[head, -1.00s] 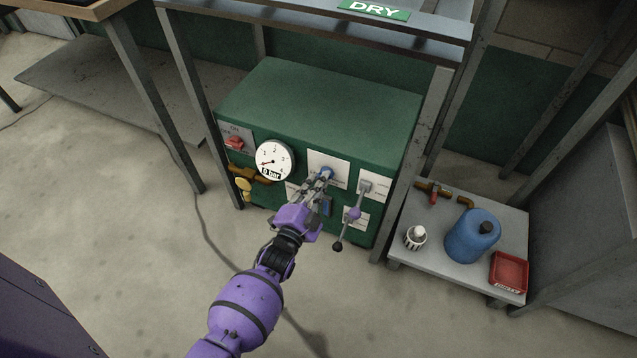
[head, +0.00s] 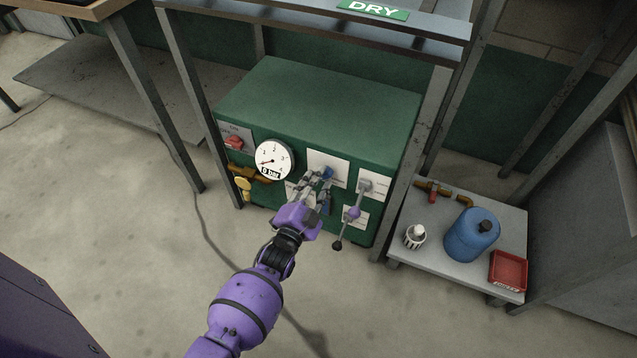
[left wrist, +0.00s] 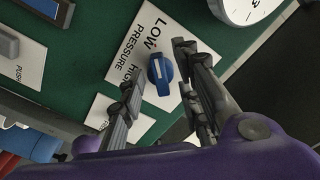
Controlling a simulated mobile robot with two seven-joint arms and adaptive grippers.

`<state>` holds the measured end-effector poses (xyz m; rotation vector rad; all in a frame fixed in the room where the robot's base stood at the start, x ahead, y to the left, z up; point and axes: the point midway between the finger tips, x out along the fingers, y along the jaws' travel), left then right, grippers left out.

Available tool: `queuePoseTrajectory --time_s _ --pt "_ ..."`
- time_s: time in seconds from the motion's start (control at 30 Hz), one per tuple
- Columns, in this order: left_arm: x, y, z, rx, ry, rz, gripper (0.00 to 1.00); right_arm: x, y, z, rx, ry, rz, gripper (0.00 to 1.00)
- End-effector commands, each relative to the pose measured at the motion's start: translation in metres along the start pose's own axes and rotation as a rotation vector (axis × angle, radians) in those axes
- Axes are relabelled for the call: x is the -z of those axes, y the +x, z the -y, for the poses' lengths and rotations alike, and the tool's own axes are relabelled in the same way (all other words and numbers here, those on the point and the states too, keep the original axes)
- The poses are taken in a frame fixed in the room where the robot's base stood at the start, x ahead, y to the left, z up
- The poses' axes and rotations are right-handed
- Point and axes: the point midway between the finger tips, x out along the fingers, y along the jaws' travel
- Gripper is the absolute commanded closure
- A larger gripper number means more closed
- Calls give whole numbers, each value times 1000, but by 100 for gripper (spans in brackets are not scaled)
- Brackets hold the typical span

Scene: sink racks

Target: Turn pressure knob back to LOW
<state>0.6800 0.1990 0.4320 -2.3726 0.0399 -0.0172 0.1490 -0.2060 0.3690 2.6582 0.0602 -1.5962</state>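The blue pressure knob (head: 327,173) sits on a white plate on the front of the green machine (head: 315,100). In the left wrist view the knob (left wrist: 160,76) lies beside the words LOW and HIGH PRESSURE. I cannot tell for sure which word its pale mark points to. My left gripper (head: 318,180) is at the knob. In the left wrist view its fingers (left wrist: 160,64) are spread, one on each side of the knob, with visible gaps. Part of the plate's lettering is hidden behind a finger. My right gripper is not in view.
A round gauge (head: 273,160) with a bar readout is left of the knob. A lever (head: 354,212) hangs close on the right. Steel posts frame the machine. A low table at right holds a blue jug (head: 471,236) and red tray (head: 508,271). The floor in front is mostly clear.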

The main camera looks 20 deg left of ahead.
Motion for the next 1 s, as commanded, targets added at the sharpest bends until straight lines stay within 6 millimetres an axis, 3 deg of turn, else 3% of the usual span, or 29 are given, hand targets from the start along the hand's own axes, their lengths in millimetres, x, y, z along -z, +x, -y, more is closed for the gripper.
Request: queuePoseTrajectory --time_s 0.33,0.8,1.0 --pt "-1 -9 -1 -2 1 2 69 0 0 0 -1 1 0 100" --pt "-1 -100 -1 -1 0 2 69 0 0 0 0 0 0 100" --pt "0 -118 0 -1 1 0 69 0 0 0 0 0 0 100"
